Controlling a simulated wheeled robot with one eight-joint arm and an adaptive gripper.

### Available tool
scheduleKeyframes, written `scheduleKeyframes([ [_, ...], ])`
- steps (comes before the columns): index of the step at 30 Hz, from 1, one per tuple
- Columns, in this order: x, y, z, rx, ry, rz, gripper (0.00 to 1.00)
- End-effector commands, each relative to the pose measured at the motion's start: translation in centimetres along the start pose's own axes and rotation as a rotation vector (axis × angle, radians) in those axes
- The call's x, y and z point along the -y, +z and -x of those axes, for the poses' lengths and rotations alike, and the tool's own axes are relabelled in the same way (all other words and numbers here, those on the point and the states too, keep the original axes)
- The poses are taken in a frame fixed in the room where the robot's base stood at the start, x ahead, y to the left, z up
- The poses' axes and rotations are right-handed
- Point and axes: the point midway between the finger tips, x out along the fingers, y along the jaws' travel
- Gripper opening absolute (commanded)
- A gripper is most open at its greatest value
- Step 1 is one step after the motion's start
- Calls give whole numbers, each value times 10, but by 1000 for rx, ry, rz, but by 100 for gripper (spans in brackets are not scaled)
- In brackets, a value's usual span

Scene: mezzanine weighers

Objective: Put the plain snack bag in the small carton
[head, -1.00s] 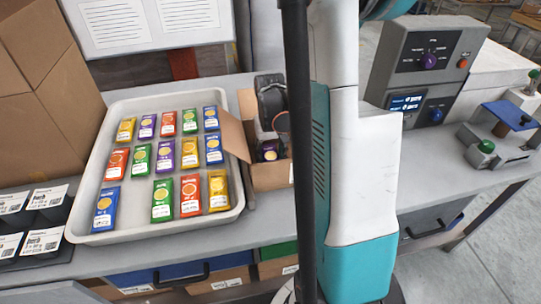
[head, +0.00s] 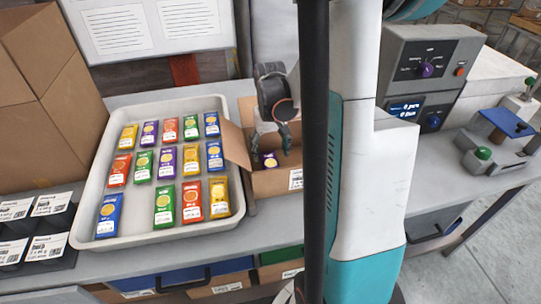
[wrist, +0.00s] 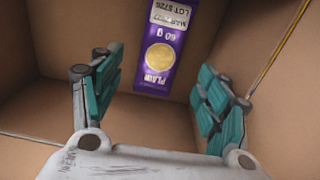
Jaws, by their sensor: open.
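The plain snack bag is purple with a yellow disc and the word PLAIN, seen in the wrist view (wrist: 163,50). It is inside the small carton (head: 272,184), and its top shows in the head view (head: 269,160). The carton is open, with a flap spread to the left; its brown inner walls fill the wrist view (wrist: 45,40). My gripper (head: 271,141) is at the carton's mouth, fingers pointing down into it. In the wrist view its teal-padded fingers (wrist: 160,98) are wide apart, with the bag beyond them and clear of both pads.
A white tray (head: 152,243) of colourful bags, two purple ones among them, stands left of the carton. Large cardboard boxes (head: 50,100) and labelled dark bins (head: 45,250) are farther left. A grey weighing unit (head: 425,75) is at the right. My arm hides the bench right of the carton.

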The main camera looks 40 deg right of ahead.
Motion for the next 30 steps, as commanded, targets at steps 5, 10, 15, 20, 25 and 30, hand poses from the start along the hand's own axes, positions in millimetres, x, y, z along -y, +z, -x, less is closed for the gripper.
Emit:
scheduleKeyframes([
  [5, 0, 0, 38, 0, 0, 0, 69],
  [10, 0, 0, 56, 0, 0, 0, 69],
  [15, 0, 0, 62, 0, 0, 0, 69],
  [20, 0, 0, 62, 0, 0, 0, 69],
  [25, 0, 0, 62, 0, 0, 0, 69],
  [30, 0, 0, 62, 0, 0, 0, 69],
])
